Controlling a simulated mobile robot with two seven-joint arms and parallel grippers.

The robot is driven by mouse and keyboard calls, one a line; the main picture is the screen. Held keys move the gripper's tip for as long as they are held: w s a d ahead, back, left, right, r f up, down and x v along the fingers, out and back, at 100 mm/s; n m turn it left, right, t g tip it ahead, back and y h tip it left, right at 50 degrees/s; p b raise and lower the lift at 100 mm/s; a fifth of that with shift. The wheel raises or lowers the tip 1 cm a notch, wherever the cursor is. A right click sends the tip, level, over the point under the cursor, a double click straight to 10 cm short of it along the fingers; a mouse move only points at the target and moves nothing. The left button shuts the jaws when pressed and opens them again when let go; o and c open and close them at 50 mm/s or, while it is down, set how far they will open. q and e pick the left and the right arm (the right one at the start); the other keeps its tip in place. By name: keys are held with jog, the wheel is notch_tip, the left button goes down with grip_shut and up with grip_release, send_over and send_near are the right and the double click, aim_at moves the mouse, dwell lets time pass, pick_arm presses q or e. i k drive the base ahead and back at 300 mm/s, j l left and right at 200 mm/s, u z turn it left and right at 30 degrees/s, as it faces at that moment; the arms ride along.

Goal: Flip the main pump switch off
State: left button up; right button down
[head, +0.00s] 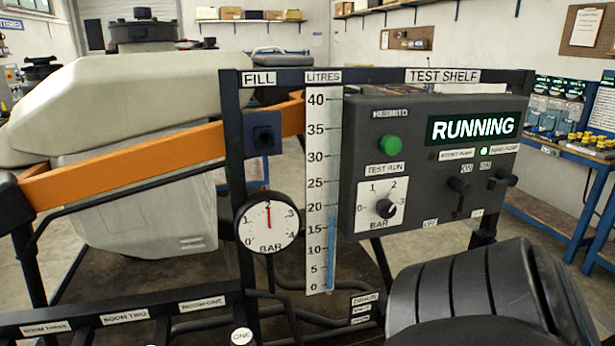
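The grey control panel (411,165) stands at the right of the rig, with a lit screen (473,127) reading RUNNING. Two black toggle levers sit side by side on its right part, with ON labels above and OFF labels below. The right one, the main pump switch (502,178), is under the MAIN PUMP label (505,148) and a lit green lamp (484,151). The left lever (459,187) is under a small pump label with a dark lamp. I cannot tell surely how either lever is tilted. Neither gripper is in view.
A large black ribbed shape (488,295) fills the lower right, below the panel. A pale tank (135,150) stands left.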

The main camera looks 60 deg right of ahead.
aim_at(502, 177)
jog(key=z, duration=0.45)
jog(key=j+z, duration=0.1)
jog(key=z, duration=0.75)
jog(key=k+z, duration=0.1)
jog(key=z, duration=1.2)
jog(key=k+z, duration=0.1)
jog(key=z, duration=0.3)
jog(key=i+l+z, duration=0.25)
jog(key=i+l, duration=0.15)
